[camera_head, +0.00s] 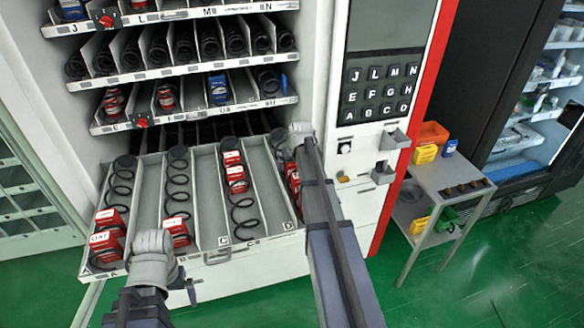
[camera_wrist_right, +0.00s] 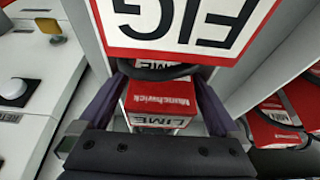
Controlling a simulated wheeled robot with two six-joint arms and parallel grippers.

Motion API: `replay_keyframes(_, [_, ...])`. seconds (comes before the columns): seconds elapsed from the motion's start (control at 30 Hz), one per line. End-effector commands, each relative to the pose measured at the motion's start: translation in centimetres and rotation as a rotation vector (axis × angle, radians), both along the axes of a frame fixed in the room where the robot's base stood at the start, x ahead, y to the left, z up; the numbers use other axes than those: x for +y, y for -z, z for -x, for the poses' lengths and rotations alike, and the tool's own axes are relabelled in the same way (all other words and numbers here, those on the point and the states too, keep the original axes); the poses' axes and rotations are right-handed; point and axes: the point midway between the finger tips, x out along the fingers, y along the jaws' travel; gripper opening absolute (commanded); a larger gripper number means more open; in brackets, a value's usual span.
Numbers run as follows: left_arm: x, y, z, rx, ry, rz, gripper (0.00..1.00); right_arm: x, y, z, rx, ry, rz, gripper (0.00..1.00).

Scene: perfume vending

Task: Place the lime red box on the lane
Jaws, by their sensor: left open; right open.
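A red box with a white LIME label (camera_wrist_right: 160,100) lies in a lane in the right wrist view. My right gripper (camera_wrist_right: 152,92) is open, with a dark finger on each side of this box; I cannot tell if they touch it. Part of another LIME-labelled box shows behind it, next to a dark coil. In the head view my right gripper (camera_head: 301,130) is over the back of lane D, and red boxes (camera_head: 293,180) show partly behind my right arm. My left gripper (camera_head: 153,244) is at the front of the pulled-out tray (camera_head: 207,190), holding nothing visible; its fingertips are unclear.
A large red-and-white FIG box (camera_wrist_right: 188,25) fills the top of the right wrist view. Red boxes stand in other lanes with coils. Shelves with coils are above the tray. A keypad (camera_head: 380,92) is to the right, and a metal cart (camera_head: 450,178) stands further right.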

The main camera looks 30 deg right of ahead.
Motion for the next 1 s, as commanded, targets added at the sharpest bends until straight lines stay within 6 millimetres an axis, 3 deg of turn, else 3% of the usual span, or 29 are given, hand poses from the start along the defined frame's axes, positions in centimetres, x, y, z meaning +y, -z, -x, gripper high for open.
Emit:
replay_keyframes(0.7, [0.0,-9.9,0.0,0.000,-0.014,0.002,0.98,0.9,-9.9,3.9,0.000,0.000,0.000,0.98])
replay_keyframes(1.0, [0.0,-10.8,0.0,0.002,-0.012,0.002,0.98,1.0,-10.8,4.4,0.000,0.000,0.000,0.98])
